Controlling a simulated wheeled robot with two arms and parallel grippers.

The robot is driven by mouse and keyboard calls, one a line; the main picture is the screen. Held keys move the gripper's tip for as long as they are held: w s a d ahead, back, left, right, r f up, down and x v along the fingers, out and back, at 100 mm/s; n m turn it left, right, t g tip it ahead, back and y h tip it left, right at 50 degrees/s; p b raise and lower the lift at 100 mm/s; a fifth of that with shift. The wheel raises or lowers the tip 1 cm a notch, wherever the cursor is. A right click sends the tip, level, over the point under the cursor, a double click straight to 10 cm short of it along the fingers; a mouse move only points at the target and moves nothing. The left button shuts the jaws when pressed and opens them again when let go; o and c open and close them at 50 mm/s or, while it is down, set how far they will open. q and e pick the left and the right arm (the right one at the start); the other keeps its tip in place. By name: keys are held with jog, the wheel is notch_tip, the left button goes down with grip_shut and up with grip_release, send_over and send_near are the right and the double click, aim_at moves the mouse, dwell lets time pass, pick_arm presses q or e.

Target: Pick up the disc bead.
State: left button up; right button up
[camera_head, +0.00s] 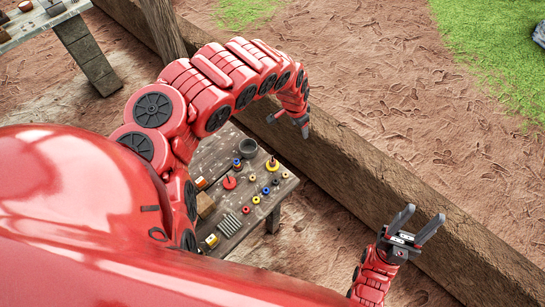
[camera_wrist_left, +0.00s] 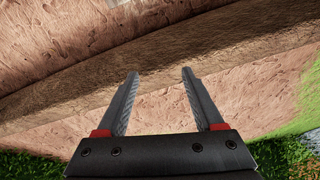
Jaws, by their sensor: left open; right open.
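Several small coloured beads lie on a low wooden table (camera_head: 240,230) in the head view. They include a yellow piece (camera_head: 255,199), a blue piece (camera_head: 266,190) and a red disc-like piece (camera_head: 230,183). They are too small for me to tell which is the disc bead. My left gripper (camera_head: 288,124) is open and empty, above and beyond the table's far edge, near a wooden beam. In the left wrist view its two fingers (camera_wrist_left: 158,75) stand apart with nothing between them. My right gripper (camera_head: 424,213) is open and empty, well to the right of the table.
A grey bowl (camera_head: 248,148) and a yellow base with a red peg (camera_head: 272,164) stand at the table's far end. A long wooden beam (camera_head: 370,165) runs behind the table. My left arm hides the table's left part. Another table (camera_head: 42,24) is at top left.

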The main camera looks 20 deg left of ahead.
pick_arm(q)
jog(key=r+g+y, duration=0.1)
jog(key=g, duration=0.1)
send_over(273, 159)
jog(key=f+b, duration=0.7)
jog(key=b, duration=0.1)
jog(key=shift+w+f, duration=0.25)
jog(key=shift+f, duration=0.15)
notch_tip(273, 159, down, 8)
jog(key=shift+s+f+p, duration=0.1)
jog(key=shift+s+p, duration=0.05)
jog(key=shift+p, duration=0.5)
jog(key=shift+a+f, duration=0.1)
jog(key=shift+f, duration=0.2)
grip_shut()
